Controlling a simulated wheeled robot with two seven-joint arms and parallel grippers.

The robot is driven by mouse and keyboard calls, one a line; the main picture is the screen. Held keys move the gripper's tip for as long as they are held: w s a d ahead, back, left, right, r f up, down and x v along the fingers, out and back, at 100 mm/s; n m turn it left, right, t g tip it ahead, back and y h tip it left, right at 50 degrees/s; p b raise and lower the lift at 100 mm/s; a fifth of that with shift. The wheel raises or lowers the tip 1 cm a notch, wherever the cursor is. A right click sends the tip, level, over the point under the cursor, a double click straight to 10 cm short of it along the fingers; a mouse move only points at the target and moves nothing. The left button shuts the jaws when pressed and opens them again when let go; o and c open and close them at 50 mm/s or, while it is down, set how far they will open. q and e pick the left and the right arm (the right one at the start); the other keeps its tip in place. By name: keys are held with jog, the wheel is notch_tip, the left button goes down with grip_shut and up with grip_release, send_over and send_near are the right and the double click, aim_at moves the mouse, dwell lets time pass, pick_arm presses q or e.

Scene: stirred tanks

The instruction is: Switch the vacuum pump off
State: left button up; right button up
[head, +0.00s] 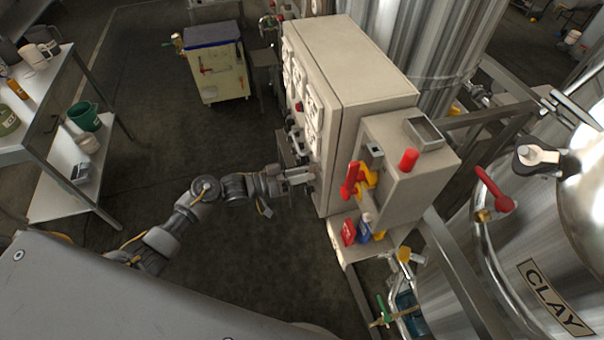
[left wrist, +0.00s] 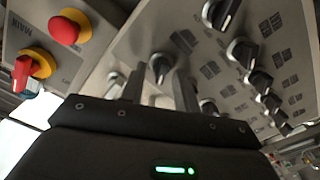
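The control cabinet (head: 350,55) stands in the middle of the head view, its switch panel facing left. My left gripper (head: 309,176) is at the lower part of this panel. In the left wrist view the panel (left wrist: 205,60) carries several black rotary knobs with small dark labels. I cannot read the labels or tell which switch is the vacuum pump's. My left gripper (left wrist: 160,85) is open, its two fingers apart. One black knob (left wrist: 160,67) shows between the fingertips; I cannot tell whether they touch it. My right gripper is not in view.
A red mushroom button (left wrist: 65,29) and a red MAIN switch (left wrist: 22,72) on yellow bases are left of the panel. A steel tank labelled CLAY (head: 552,297) stands right. A shelf table (head: 70,180) and a cart (head: 215,70) stand left and behind. The floor between is clear.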

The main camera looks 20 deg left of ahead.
pick_arm(q)
jog(key=b+v, duration=0.3)
jog(key=v, duration=0.7)
jog(key=shift+s+a, duration=0.3)
